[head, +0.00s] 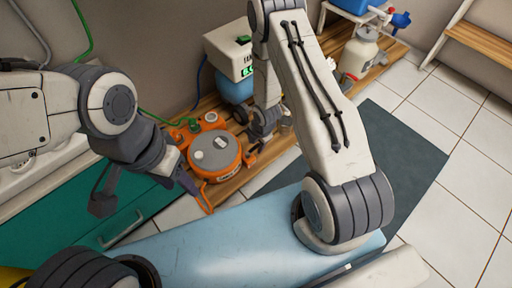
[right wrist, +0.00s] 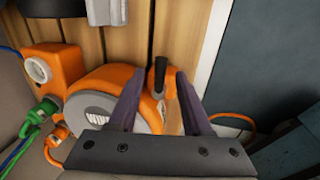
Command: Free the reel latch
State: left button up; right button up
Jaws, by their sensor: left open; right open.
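The orange reel (head: 213,155) sits on a wooden board, with a grey disc on its face. It also shows in the right wrist view (right wrist: 88,82). A black-tipped lever on an orange mount, which looks like the reel latch (right wrist: 160,75), stands at the reel's edge. My right gripper (right wrist: 158,103) is open, with one purple-grey finger on each side of the lever; I cannot tell whether either touches it. In the head view the right gripper (head: 254,138) is partly hidden beside the reel. My left gripper (head: 150,192) is open and empty, left of the reel.
A white box with a green display (head: 229,52) stands behind the reel. Green and blue hoses join an orange fitting (right wrist: 55,68) beside it. A teal cabinet (head: 85,225) is at left, a light blue padded surface (head: 225,245) in front. A dark mat (head: 400,150) lies at right.

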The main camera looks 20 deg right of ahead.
jog(key=shift+w+f, duration=0.1)
jog(key=shift+f, duration=0.2)
grip_shut()
